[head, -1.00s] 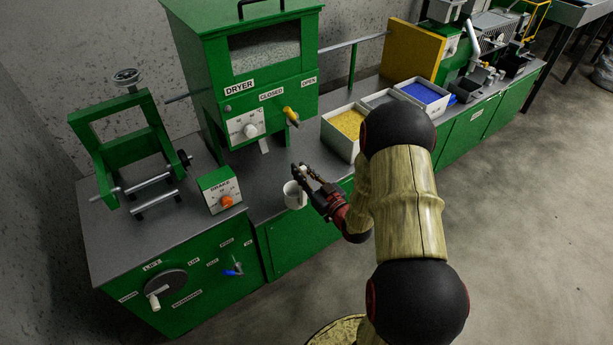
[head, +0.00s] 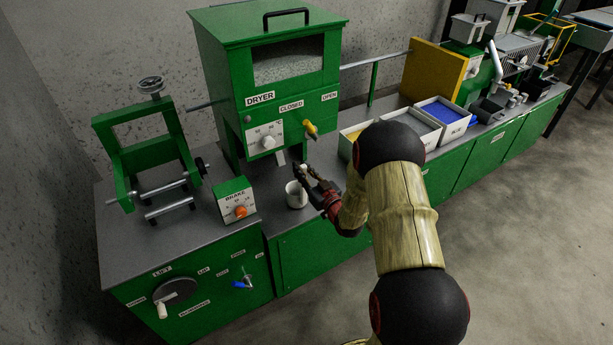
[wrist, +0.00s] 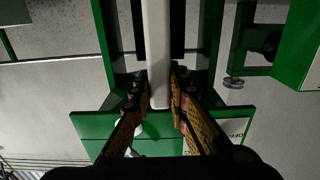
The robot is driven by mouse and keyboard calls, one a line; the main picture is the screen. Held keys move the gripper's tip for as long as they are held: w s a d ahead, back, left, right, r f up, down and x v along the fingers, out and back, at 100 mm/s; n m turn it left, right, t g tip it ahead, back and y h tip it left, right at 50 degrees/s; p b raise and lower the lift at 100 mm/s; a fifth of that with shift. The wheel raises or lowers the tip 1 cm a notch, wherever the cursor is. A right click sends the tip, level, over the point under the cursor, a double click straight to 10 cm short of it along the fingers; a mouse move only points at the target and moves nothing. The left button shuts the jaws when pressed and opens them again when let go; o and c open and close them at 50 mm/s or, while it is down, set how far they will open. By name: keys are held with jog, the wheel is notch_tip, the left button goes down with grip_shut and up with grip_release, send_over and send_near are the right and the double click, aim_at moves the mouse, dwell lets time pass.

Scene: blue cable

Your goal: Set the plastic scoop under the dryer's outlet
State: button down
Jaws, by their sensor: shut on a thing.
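The white plastic scoop (head: 296,195) shows as a cup in the head view, upright at the counter's front edge. My gripper (head: 306,173) is shut on its white handle, which stands between the fingers in the wrist view (wrist: 158,55). The green dryer (head: 270,85) stands behind on the counter. Its outlet, a short grey chute (head: 281,158), hangs below the panel. The scoop is in front of the chute and slightly to its right, not directly beneath it. I cannot tell whether the scoop touches the counter.
The yellow dryer lever (head: 311,130) points down near the gripper. A brake box (head: 236,200) stands left of the scoop. Bins, one with blue pellets (head: 444,111), are to the right, partly behind my arm. Grey counter (head: 170,235) is bare at front left.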

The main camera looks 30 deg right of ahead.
jog(key=w+b, duration=0.3)
jog(key=w, duration=0.7)
jog(key=shift+w+a, duration=0.15)
jog(key=shift+w, duration=0.15)
jog(key=shift+f, duration=0.5)
dwell(0.7)
jog(key=c, duration=1.7)
grip_release()
jog(key=shift+o, duration=0.3)
jog(key=s, duration=1.2)
jog(key=shift+d, duration=0.2)
